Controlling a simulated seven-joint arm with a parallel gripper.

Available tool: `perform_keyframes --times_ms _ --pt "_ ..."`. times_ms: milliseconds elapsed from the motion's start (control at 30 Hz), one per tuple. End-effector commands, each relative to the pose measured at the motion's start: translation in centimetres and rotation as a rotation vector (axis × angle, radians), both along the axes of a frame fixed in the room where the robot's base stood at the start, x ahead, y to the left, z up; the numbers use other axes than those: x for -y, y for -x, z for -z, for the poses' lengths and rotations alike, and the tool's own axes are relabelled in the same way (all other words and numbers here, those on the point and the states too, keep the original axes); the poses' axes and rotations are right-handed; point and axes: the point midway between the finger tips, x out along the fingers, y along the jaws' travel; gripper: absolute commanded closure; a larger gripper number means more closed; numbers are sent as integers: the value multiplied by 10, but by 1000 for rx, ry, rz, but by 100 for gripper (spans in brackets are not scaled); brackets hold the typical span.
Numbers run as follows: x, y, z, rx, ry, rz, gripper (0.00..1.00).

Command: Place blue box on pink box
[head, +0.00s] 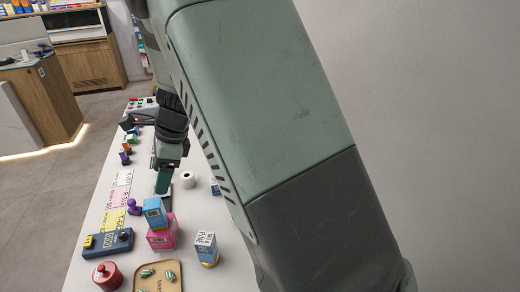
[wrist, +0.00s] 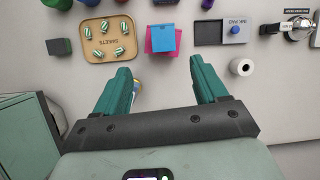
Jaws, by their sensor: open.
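The blue box (head: 154,213) rests on top of the pink box (head: 163,236) in the head view, turned a little relative to it. In the wrist view the blue box (wrist: 164,39) covers most of the pink box (wrist: 149,43), whose edges show at the side and bottom. My gripper (head: 163,183) is above the table, behind the boxes in the head view. In the wrist view my gripper (wrist: 160,65) has its teal fingers wide apart with nothing between them, clear of both boxes.
A wooden tray (wrist: 86,47) with several green-striped sweets lies beside the boxes.

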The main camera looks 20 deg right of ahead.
Motion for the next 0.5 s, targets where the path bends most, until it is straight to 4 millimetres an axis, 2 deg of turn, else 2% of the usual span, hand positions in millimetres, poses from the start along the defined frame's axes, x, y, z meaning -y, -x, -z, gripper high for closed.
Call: perform_keyframes --times_ms 33,200,333,500 --pt "10 5 -24 46 -5 -50 28" --pt "51 45 -101 241 29 -335 28" --pt "86 86 -147 393 105 -567 28" --pt "129 148 -186 564 265 -872 28"
